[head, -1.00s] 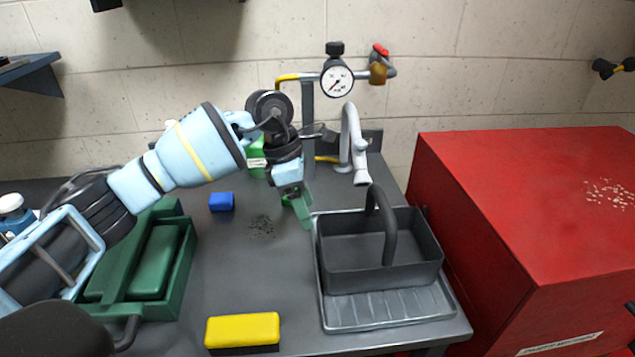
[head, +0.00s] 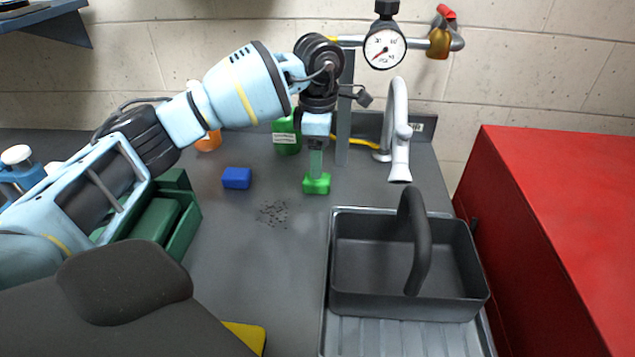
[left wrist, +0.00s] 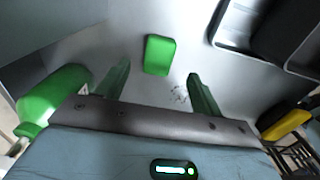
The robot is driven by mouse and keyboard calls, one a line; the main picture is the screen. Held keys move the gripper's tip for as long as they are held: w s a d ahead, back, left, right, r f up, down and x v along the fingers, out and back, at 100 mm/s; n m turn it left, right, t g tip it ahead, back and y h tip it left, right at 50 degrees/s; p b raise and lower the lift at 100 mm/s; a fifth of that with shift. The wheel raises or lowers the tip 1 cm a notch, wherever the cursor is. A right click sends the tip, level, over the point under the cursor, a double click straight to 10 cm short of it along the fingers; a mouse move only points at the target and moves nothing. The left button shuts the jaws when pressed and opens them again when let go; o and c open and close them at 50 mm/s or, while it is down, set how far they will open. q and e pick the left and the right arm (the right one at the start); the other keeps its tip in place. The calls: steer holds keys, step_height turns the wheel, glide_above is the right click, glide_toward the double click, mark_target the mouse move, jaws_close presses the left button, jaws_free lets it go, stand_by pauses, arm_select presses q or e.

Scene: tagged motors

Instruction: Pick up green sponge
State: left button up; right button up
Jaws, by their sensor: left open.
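The green sponge (head: 317,184) is a small bright green block on the grey worktop, left of the faucet's spout. My left gripper (head: 316,168) points down just above it in the head view, and its green fingers hide part of the sponge's upper side. In the left wrist view the sponge (left wrist: 160,55) lies ahead of the two spread fingers, apart from both. My left gripper (left wrist: 158,84) is open and empty there. My right gripper is not in view.
A blue block (head: 237,178) and dark crumbs (head: 273,213) lie on the worktop. A green bottle (head: 287,137) stands behind the gripper. A dark caddy (head: 340,300) with a raised handle sits front right, beside a red cabinet (head: 520,200). The faucet (head: 398,130) is close by.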

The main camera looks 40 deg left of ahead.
mark_target(317, 183)
arm_select(q)
steer(key=shift+a+f, duration=0.15)
steer(key=shift+f, duration=2.4)
steer(key=shift+c, duration=0.5)
steer(key=c, duration=0.9)
